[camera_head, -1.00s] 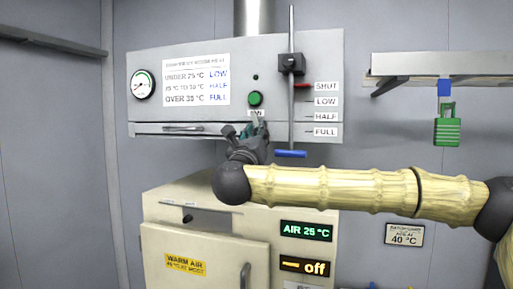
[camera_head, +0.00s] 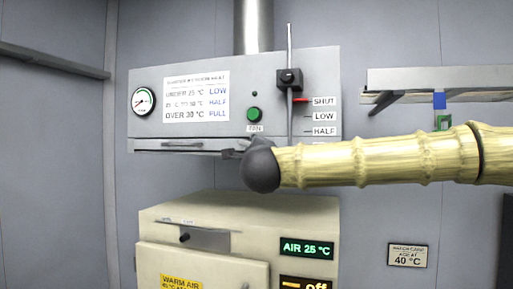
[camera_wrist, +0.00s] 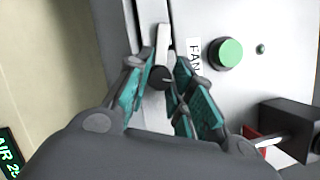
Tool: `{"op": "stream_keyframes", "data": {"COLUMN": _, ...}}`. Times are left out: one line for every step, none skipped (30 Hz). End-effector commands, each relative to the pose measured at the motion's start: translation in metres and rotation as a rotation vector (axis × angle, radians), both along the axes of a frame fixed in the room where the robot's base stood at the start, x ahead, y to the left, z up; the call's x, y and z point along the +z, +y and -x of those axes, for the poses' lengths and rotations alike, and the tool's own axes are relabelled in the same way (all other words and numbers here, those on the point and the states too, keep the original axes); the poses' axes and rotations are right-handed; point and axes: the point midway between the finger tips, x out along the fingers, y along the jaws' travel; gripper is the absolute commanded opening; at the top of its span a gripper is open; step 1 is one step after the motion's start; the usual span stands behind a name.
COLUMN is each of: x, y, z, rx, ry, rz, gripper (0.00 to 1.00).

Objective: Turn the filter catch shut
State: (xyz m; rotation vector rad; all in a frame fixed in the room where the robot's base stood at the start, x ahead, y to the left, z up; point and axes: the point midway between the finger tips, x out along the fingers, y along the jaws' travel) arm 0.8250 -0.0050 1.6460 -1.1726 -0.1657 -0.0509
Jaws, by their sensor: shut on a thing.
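The filter catch (camera_wrist: 162,45) shows in the wrist view as a pale bar running up from a dark round pivot or knob, along the hood's lower edge. My gripper (camera_wrist: 158,80) has its teal-padded fingers on both sides of the dark knob end and is shut on it. The exact contact is partly hidden between the fingers. In the head view my dark wrist joint covers most of the gripper and the catch, just under the fan button. The filter drawer front (camera_head: 165,145) is a flat strip along the bottom of the grey hood (camera_head: 190,65).
A green fan button (camera_head: 254,114) sits just above the catch. A vertical damper rod (camera_head: 290,48) with a dark block stands to its right. The cream oven (camera_head: 230,210) is close below. A wall shelf (camera_head: 450,77) is at the right.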

Motion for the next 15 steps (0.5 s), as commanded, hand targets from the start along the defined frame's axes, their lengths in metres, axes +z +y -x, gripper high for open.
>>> {"op": "stream_keyframes", "data": {"x": 0.0032, "y": 0.0002, "z": 0.0005, "rx": 0.0, "ry": 0.011, "rz": 0.036, "gripper": 0.0}}
{"op": "stream_keyframes", "data": {"x": 0.0038, "y": 0.0002, "z": 0.0008, "rx": 0.0, "ry": 0.016, "rz": 0.056, "gripper": 0.0}}
{"op": "stream_keyframes", "data": {"x": 0.0036, "y": 0.0, "z": 0.0006, "rx": 0.0, "ry": 0.026, "rz": 0.082, "gripper": 0.0}}
{"op": "stream_keyframes", "data": {"x": 0.0032, "y": 0.0002, "z": 0.0005, "rx": 0.0, "ry": 0.032, "rz": 0.1, "gripper": 0.0}}
{"op": "stream_keyframes", "data": {"x": 0.0035, "y": 0.0005, "z": 0.0006, "rx": 0.001, "ry": 0.038, "rz": 0.118, "gripper": 0.0}}
{"op": "stream_keyframes", "data": {"x": 0.0035, "y": 0.0003, "z": 0.0007, "rx": 0.0, "ry": 0.044, "rz": 0.14, "gripper": 0.0}}
{"op": "stream_keyframes", "data": {"x": 0.0032, "y": 0.0003, "z": 0.0005, "rx": 0.0, "ry": 0.05, "rz": 0.155, "gripper": 0.0}}
{"op": "stream_keyframes", "data": {"x": 0.003, "y": 0.0006, "z": 0.0005, "rx": 0.001, "ry": 0.055, "rz": 0.169, "gripper": 0.0}}
{"op": "stream_keyframes", "data": {"x": 0.0028, "y": 0.0008, "z": 0.0005, "rx": 0.001, "ry": 0.06, "rz": 0.186, "gripper": 0.0}}
{"op": "stream_keyframes", "data": {"x": 0.0025, "y": 0.0007, "z": 0.0004, "rx": 0.001, "ry": 0.063, "rz": 0.198, "gripper": 0.0}}
{"op": "stream_keyframes", "data": {"x": 0.0023, "y": 0.0004, "z": 0.0004, "rx": 0.0, "ry": 0.068, "rz": 0.207, "gripper": 0.0}}
{"op": "stream_keyframes", "data": {"x": 0.0021, "y": 0.0003, "z": 0.0004, "rx": 0.0, "ry": 0.072, "rz": 0.22, "gripper": 0.0}}
{"op": "stream_keyframes", "data": {"x": 0.0022, "y": 0.0004, "z": 0.0005, "rx": 0.0, "ry": 0.074, "rz": 0.229, "gripper": 0.0}}
{"op": "stream_keyframes", "data": {"x": 0.0021, "y": 0.0004, "z": 0.0004, "rx": 0.0, "ry": 0.076, "rz": 0.235, "gripper": 0.0}}
{"op": "stream_keyframes", "data": {"x": 0.0018, "y": 0.0005, "z": 0.0004, "rx": 0.001, "ry": 0.079, "rz": 0.243, "gripper": 0.0}}
